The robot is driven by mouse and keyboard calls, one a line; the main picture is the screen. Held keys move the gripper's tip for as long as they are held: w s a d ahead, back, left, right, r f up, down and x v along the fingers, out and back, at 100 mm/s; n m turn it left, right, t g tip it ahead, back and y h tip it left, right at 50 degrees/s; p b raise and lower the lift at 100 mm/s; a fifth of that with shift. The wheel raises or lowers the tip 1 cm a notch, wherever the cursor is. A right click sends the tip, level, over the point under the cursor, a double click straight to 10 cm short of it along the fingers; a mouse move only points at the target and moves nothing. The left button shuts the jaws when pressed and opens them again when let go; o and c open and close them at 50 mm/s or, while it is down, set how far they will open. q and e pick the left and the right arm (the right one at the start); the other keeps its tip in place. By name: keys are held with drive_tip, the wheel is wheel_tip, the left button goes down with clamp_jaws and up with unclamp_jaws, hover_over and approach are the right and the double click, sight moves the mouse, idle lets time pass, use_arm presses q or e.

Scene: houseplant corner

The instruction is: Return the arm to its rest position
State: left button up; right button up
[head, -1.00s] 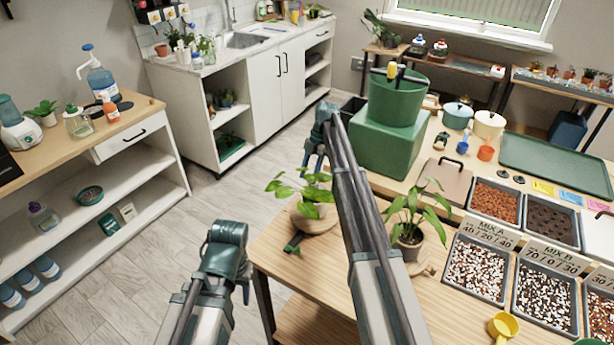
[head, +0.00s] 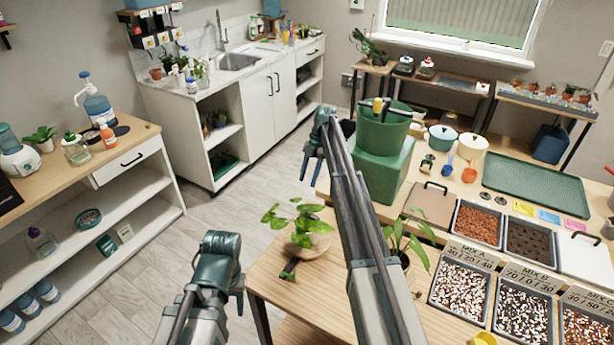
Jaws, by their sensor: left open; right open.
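My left gripper (head: 218,277) hangs open and empty over the floor, left of the wooden table (head: 275,290). My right arm reaches up the middle of the view. Its gripper (head: 311,172) is open and empty, with its fingers pointing down, left of the green box (head: 384,165). A second plant (head: 410,240) is partly hidden behind my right forearm.
A green bucket (head: 383,130) with tools stands on the box. Soil bins (head: 480,223), labelled mix bins (head: 460,287) and a green tray (head: 535,188) fill the table's right side. The floor (head: 130,255) at left is clear.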

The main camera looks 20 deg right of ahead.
drive_tip(key=shift+s, duration=0.1)
drive_tip(key=s+a+m+h, duration=0.1)
drive_tip(key=s+a+m, duration=0.5)
drive_tip(key=s, duration=0.7)
drive_tip(key=s+a+f+m+t+h, duration=0.1)
drive_tip(key=s+a+m, duration=0.6)
drive_tip(key=s, duration=0.7)
drive_tip(key=s+a+m+t+h, duration=0.1)
drive_tip(key=s+a+m+h, duration=0.2)
drive_tip(key=s, duration=1)
drive_tip(key=a+m, duration=0.3)
drive_tip(key=m, duration=0.2)
drive_tip(key=shift+s+a+f, duration=0.2)
drive_tip(key=shift+f, duration=0.05)
drive_tip(key=shift+d, duration=0.15)
